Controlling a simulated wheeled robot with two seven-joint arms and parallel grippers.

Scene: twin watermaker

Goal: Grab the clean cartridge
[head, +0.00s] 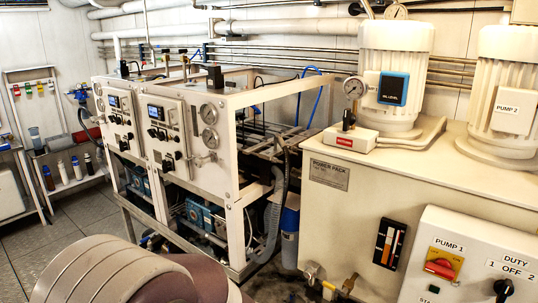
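Several small upright cartridge-like cylinders stand on a low white shelf (75,184) at the far left of the head view. One is dark blue-brown (48,178), two are whitish, the left one (62,172) and the right one (76,168), and one at the right end is dark (88,164). They are small and far off. The whitish ones look the cleanest, but I cannot tell for sure which is the clean cartridge. Neither of my grippers shows in the view.
A white-framed watermaker rack (185,135) with gauges stands mid-left. A blue filter housing (290,232) hangs at its right end. The beige power pack (345,215) and a pump control box (470,265) fill the right. Open tiled floor (85,225) lies before the shelf.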

